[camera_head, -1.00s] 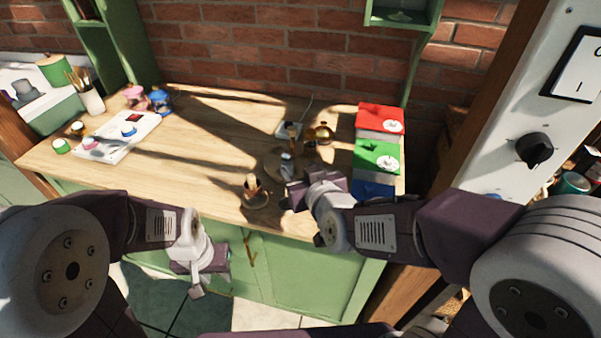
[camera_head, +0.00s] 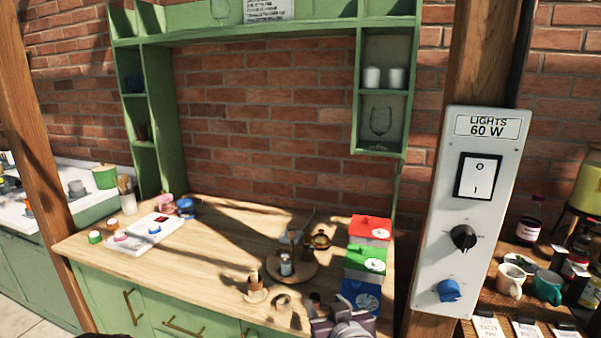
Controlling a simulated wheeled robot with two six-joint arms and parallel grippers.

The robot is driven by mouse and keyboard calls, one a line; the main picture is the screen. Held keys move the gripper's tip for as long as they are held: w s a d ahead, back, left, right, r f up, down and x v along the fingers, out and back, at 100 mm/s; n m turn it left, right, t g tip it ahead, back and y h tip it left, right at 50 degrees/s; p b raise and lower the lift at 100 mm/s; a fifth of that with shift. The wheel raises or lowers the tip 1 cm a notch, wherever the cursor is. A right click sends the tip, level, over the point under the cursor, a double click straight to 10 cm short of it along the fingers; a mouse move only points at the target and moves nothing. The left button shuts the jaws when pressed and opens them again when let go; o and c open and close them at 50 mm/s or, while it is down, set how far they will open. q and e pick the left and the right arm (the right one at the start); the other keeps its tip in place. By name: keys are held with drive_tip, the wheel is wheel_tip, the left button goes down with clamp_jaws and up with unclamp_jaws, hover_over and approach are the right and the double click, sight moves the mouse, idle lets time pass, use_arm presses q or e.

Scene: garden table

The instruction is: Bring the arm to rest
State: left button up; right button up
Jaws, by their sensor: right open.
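My right gripper (camera_head: 342,318) shows at the bottom edge of the head view, grey and purple, with its jaws open. It is in front of the blue box (camera_head: 362,296) at the right end of the wooden table (camera_head: 205,262). I see nothing held in it. Most of my right arm is below the picture. My left gripper is not in view; only a dark rounded part shows at the bottom left.
A round board (camera_head: 303,268) with a small jar (camera_head: 286,265) and a cup on a saucer (camera_head: 256,294) stand left of the gripper. Green (camera_head: 362,264) and red boxes (camera_head: 369,229) stand behind the blue one. A switch panel (camera_head: 468,210) rises at the right. The table's middle is mostly clear.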

drive_tip(key=w+d+m+g+h+p, duration=0.1)
drive_tip(key=d+m+g+h+p, duration=0.15)
drive_tip(key=d+p, duration=0.5)
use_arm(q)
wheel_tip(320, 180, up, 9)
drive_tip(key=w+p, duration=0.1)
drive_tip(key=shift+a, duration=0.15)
use_arm(e)
drive_tip(key=s+d+f+g, duration=0.2)
drive_tip(key=s+g, duration=0.3)
drive_tip(key=s, duration=0.3)
drive_tip(key=s+d+f+g, duration=0.2)
drive_tip(key=s+f+g, duration=0.2)
drive_tip(key=s, duration=0.4)
drive_tip(key=shift+s+d+f+g, duration=0.25)
drive_tip(key=shift+s+f+g, duration=0.15)
drive_tip(key=shift+f, duration=0.4)
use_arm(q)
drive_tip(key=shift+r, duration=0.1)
